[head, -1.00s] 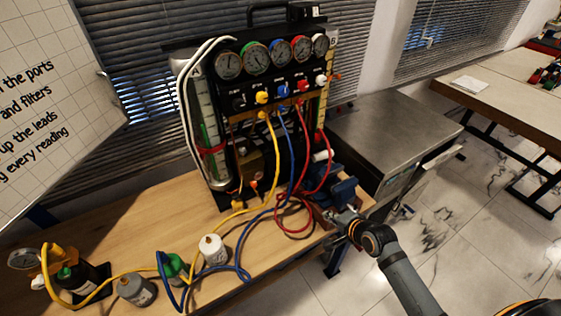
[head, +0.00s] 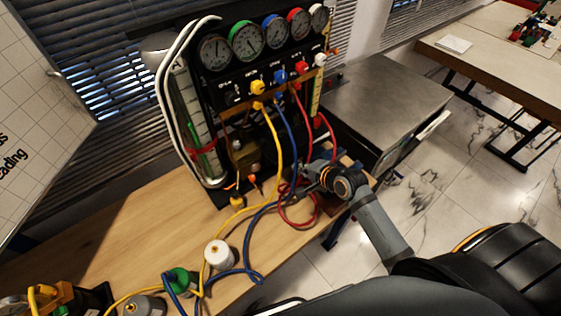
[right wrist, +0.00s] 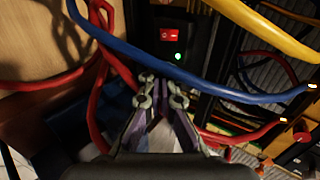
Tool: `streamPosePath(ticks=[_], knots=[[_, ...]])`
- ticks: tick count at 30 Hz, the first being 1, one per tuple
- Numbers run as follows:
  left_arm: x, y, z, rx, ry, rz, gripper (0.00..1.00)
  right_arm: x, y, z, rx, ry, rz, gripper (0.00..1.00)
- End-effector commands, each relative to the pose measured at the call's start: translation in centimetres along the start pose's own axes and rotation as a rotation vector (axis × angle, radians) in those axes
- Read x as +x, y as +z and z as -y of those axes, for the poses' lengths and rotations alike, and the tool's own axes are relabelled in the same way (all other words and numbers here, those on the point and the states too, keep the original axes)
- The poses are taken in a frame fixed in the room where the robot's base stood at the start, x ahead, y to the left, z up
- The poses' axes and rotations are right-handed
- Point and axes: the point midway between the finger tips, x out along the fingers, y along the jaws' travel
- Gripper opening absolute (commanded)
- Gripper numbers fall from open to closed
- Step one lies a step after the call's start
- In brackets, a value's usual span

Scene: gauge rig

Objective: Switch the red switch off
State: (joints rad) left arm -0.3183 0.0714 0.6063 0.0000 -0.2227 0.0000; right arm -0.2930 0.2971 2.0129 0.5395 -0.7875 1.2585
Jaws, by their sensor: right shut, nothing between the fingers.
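The red switch (right wrist: 169,35) is a small red rocker on a black housing in the right wrist view, with a lit green lamp (right wrist: 178,57) just below it. I cannot make it out in the head view. My right gripper (right wrist: 160,90) is shut and empty, its fingertips below the switch in that view and apart from it. A blue hose (right wrist: 150,65) crosses between the fingertips and the switch in the picture. In the head view my right gripper (head: 303,181) is among the hoses at the rig's lower right. My left gripper is not in view.
The gauge rig (head: 222,80) stands on a wooden bench (head: 120,245). Red hoses (head: 284,216) and a yellow hose (head: 277,150) hang close around my gripper. A white-capped bottle (head: 219,254) stands at the bench front. A metal cabinet (head: 385,100) is to the right.

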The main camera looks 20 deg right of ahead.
Motion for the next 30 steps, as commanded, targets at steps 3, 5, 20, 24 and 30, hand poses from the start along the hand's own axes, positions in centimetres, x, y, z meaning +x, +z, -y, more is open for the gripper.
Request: streamPosePath(ticks=[3,5,20,24,30], knots=[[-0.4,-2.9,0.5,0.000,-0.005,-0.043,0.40,2.6,0.1,0.2,0.007,-0.002,0.001,0.00],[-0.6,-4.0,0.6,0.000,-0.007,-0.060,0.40,3.9,0.0,0.2,0.005,-0.002,0.001,0.00],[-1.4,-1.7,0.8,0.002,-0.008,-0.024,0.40,11.4,0.0,0.0,0.001,0.000,0.000,0.00],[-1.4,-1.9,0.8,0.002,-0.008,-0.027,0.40,11.7,0.0,0.0,0.000,0.000,0.000,0.00],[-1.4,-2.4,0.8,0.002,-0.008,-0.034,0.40,11.6,0.0,0.0,0.000,0.000,-0.001,0.00]])
